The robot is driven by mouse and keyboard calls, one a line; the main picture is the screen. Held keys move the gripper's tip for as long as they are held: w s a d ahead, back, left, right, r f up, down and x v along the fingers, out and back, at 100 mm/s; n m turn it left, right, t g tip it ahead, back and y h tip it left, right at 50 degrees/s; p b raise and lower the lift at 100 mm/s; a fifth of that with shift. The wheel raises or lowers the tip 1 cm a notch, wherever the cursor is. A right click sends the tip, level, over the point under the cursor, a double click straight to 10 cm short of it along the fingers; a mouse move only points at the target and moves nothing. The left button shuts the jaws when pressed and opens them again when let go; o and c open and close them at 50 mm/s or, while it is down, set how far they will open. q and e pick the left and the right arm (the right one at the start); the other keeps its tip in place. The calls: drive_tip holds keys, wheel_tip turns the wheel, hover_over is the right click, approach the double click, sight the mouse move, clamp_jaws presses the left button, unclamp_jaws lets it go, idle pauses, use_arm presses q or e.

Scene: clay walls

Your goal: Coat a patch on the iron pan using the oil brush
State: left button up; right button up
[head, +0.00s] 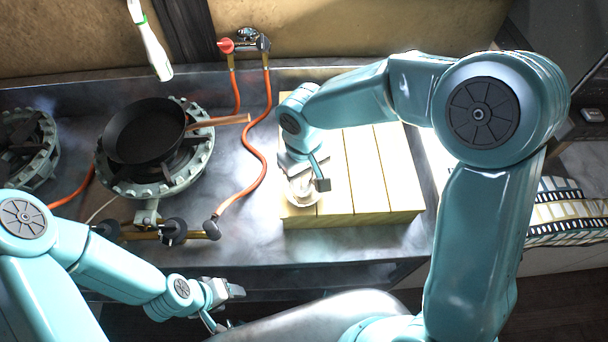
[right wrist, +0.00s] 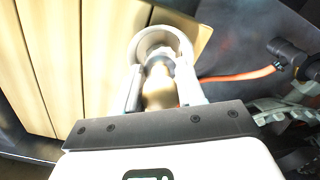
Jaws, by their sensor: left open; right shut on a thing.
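The black iron pan (head: 143,132) sits on a burner of the gas stove, its wooden handle pointing right. My right gripper (head: 304,178) is over the left end of the slatted wooden board. It is shut on the oil brush (right wrist: 158,92), whose pale handle shows between the fingers in the right wrist view. The brush's far end is at a small round pale dish (right wrist: 140,45), also partly visible in the head view (head: 302,203). Whether the bristles touch the dish is unclear. My left gripper (head: 227,307) is open and empty, low in front of the counter.
The wooden board (head: 372,185) is otherwise bare. Orange hoses (head: 262,160) run between the pan and board to a valve with a red knob (head: 226,46). A second burner (head: 25,145) is at the left. A white and green object (head: 152,45) is behind the pan.

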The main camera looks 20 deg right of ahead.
drive_tip(key=shift+s+f+b, duration=0.1)
drive_tip(key=shift+f+b, duration=0.5)
drive_tip(key=shift+b, duration=0.05)
idle(1.6)
wheel_tip(320, 180, up, 6)
drive_tip(key=p, duration=0.4)
drive_tip(key=shift+f, duration=0.1)
drive_tip(key=shift+r+p, duration=0.55)
drive_tip(key=shift+r, duration=0.2)
drive_tip(key=shift+f, duration=0.1)
